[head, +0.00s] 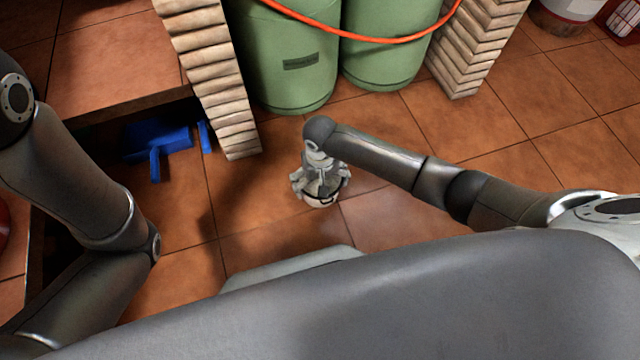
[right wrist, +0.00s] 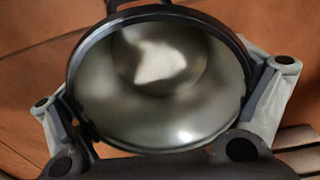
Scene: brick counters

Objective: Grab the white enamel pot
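The white enamel pot (head: 322,201) shows as a small pale rim with a dark edge under my right gripper (head: 320,184) in the head view. In the right wrist view the pot (right wrist: 160,95) fills the middle, with its shiny inside and dark rim facing the camera. A dark handle stands at its top edge. My right gripper's fingers press against the left and right sides of the rim. Much of the pot's outside is hidden. My left arm is at the left of the head view, but its gripper is out of view.
Two green gas cylinders (head: 287,60) with an orange hose (head: 375,39) stand behind, between brick pillars (head: 215,85). A blue dustpan-like object (head: 158,140) lies under the counter (head: 110,65) at left. The tiled floor (head: 400,225) around my right gripper is clear.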

